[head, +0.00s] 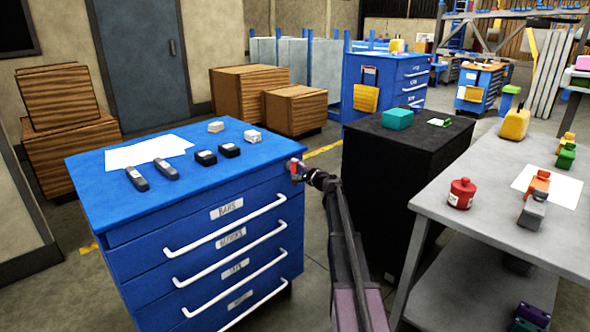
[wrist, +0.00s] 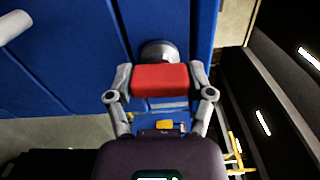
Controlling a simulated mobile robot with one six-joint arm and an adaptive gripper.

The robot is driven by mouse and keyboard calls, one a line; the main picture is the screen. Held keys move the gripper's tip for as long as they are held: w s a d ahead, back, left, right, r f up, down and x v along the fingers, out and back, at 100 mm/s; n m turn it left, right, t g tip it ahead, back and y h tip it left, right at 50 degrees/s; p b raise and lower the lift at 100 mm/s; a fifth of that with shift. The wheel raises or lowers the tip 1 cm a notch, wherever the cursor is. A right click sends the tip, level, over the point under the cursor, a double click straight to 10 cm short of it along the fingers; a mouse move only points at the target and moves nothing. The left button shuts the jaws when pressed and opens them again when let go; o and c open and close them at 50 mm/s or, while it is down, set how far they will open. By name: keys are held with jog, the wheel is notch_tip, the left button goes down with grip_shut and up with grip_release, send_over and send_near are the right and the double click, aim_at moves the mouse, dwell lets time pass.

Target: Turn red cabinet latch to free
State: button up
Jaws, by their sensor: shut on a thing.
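The red cabinet latch (head: 293,165) is at the upper right corner of the blue drawer cabinet's front (head: 205,237). In the wrist view the red latch (wrist: 160,78) lies crosswise in front of a round grey boss (wrist: 158,51) on the blue panel. My gripper (head: 303,170) is at the latch. In the wrist view my gripper (wrist: 160,82) has one finger at each end of the red latch, shut on it. The face of the latch towards the panel is hidden.
White bar handles (head: 225,232) stick out from the cabinet's drawers to the left of the latch. A black cabinet (head: 392,190) stands close on the right. A grey workbench (head: 450,215) with several small containers is farther right. Open floor shows between the two cabinets.

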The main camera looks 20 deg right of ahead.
jog(key=shift+w+n, duration=0.1)
jog(key=shift+n, duration=0.4)
jog(key=o, duration=1.1)
jog(key=shift+s+d, duration=0.1)
jog(key=shift+s, duration=0.1)
jog(key=v, duration=1.1)
jog(key=shift+s, duration=0.4)
